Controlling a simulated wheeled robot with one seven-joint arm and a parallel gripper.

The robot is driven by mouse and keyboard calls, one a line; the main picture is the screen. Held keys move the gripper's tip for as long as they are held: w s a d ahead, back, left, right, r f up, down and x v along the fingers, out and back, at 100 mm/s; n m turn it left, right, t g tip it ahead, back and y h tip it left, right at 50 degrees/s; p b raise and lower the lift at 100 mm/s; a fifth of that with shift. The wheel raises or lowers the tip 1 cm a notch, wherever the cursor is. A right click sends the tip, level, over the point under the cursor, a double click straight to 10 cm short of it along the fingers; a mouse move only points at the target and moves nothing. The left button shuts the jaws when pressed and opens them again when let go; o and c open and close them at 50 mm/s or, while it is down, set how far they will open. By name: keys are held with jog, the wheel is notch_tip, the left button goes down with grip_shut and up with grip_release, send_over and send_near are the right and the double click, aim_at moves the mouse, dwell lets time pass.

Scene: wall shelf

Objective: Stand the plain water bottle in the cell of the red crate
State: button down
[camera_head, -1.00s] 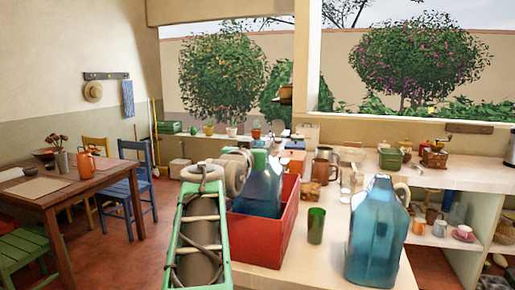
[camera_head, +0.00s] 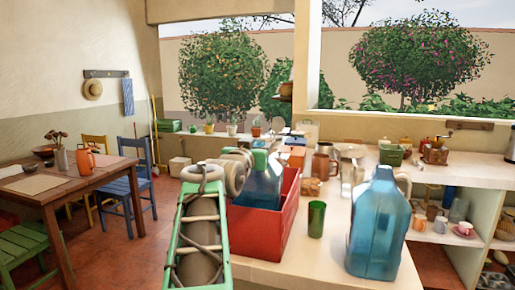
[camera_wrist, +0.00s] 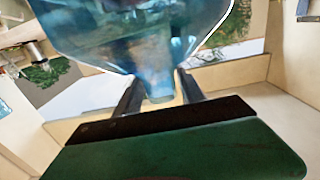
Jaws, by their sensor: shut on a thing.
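The plain blue water bottle (camera_head: 262,188) shows upright at the red crate (camera_head: 258,228) in the head view. The crate's front wall hides its lower end, so I cannot tell whether its base touches the crate floor. My gripper is mostly hidden behind my arm there. In the wrist view the bottle (camera_wrist: 150,35) fills the top middle, and my gripper (camera_wrist: 160,90) is shut on its narrow end, with one dark finger on each side. The cell's inside is hidden.
A second large blue bottle (camera_head: 378,230) stands on the counter to the right. A green cup (camera_head: 316,219) stands between it and the crate. A metal pitcher (camera_head: 323,162) and jars stand behind.

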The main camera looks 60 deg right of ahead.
jog(key=shift+f+b, duration=1.3)
jog(key=shift+f, duration=0.1)
jog(key=c, duration=0.6)
grip_release()
send_over(258, 188)
jog(key=w+a, duration=0.1)
jog(key=w, duration=0.1)
jog(key=shift+a+b, duration=0.1)
jog(key=shift+b, duration=0.25)
jog(key=shift+w, duration=0.1)
